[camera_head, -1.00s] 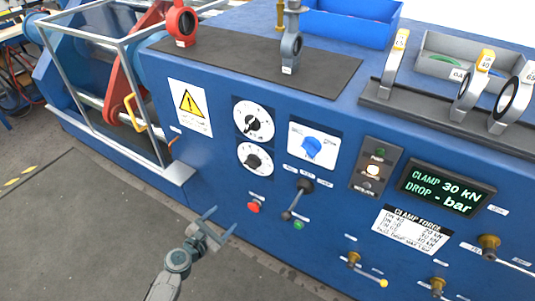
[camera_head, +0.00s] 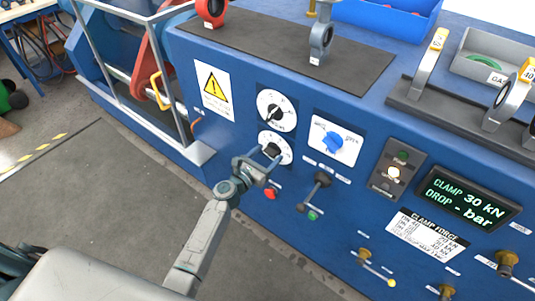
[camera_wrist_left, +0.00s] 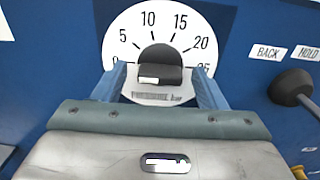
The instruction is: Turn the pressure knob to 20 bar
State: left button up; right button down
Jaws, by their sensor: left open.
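The pressure knob is a dark grey knob (camera_wrist_left: 160,68) on a white dial marked 0 to 25. In the head view this lower dial (camera_head: 284,144) is partly hidden by my left gripper (camera_head: 262,160). In the left wrist view, my left gripper (camera_wrist_left: 162,88) is open in front of the dial, with one blue finger on each side of the knob. Gaps show between the fingers and the knob. A white mark sits on the knob's lower left; I cannot tell which value the knob points to. My right gripper is not in view.
A second dial (camera_head: 276,106) sits just above. A blue selector (camera_head: 332,142), a black-knobbed lever (camera_head: 322,180) and a red button (camera_head: 271,192) are close by. The display (camera_head: 468,198) reads clamp 30 kN, drop - bar. Open floor lies before the blue panel.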

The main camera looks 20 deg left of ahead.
pick_arm(q)
jog(key=shift+w+d, duration=0.15)
jog(key=shift+w, duration=0.15)
jog(key=c, duration=1)
